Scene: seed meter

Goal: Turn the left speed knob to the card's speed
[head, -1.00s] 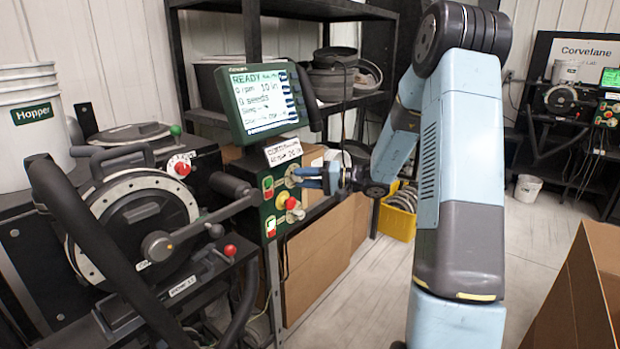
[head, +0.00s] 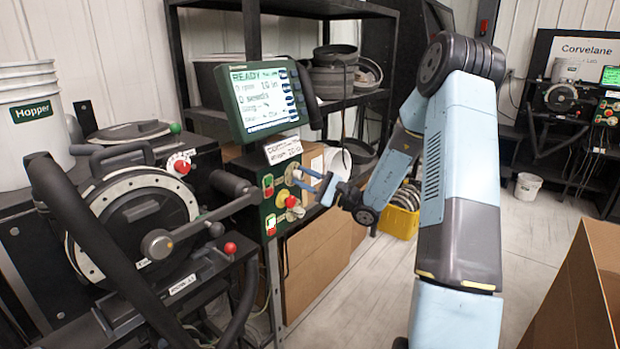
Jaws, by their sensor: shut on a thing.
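The green control panel (head: 267,206) stands below the screen, with knobs and buttons on its face. My gripper (head: 297,177) comes from the right, its two blue fingers at the upper round knob (head: 291,171). The fingers are shut on this knob and partly hide it, so its pointer and scale cannot be read. I cannot tell whether other knobs sit beside it. A white card (head: 282,150) with handwriting hangs above the panel; its figures are too small to read surely. The screen (head: 262,97) reads READY, with 0 rpm and 0 seeds.
A red knob on yellow (head: 290,202) and green and red buttons (head: 268,185) are close to the fingers. The black crank arm (head: 215,219) of the seed meter reaches toward the panel's left side. A cardboard box (head: 585,290) stands at front right.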

